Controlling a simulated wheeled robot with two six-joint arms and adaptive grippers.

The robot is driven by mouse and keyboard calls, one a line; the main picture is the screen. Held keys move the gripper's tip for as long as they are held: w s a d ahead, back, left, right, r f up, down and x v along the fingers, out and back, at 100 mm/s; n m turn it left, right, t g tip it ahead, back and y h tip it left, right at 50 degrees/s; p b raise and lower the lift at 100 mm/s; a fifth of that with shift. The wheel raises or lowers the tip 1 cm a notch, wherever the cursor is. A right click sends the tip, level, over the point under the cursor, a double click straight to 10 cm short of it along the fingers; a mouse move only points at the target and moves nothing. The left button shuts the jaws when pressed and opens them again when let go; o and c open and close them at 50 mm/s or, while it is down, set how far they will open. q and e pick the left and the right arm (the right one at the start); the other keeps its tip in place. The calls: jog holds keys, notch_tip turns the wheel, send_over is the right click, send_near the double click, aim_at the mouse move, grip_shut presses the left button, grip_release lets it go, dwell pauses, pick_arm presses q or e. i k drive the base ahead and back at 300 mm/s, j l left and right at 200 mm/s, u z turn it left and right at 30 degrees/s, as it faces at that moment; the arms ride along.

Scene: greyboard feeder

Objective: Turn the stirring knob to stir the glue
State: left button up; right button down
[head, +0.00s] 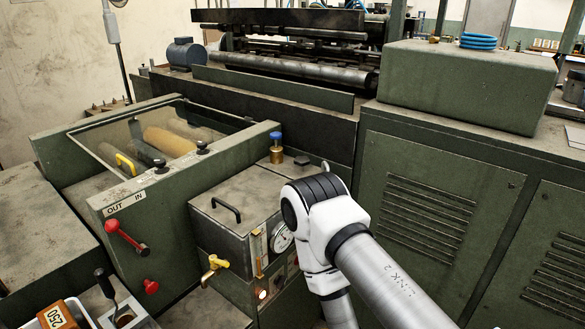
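The green glue box (215,240) stands left of centre, with a black lid handle (226,208), a brass tap (213,266) and a round dial gauge (283,238) on its front. I cannot pick out the stirring knob for certain. My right arm comes in from the lower right. Its white joint covers part of the box's right side and front panel, and its lower link runs out at the bottom edge. My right gripper is not visible, nor is my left gripper.
A glass-covered roller unit (170,140) marked OUT and IN stands left of the box, with a red lever (125,236) and a red knob (151,286). A blue-topped brass valve (276,148) rises behind the box. Large green cabinets (425,190) fill the right.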

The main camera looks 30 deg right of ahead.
aim_at(301, 161)
jog(key=l+u, duration=0.3)
jog(key=l, duration=0.7)
jog(key=l+u, duration=0.3)
jog(key=l, duration=0.65)
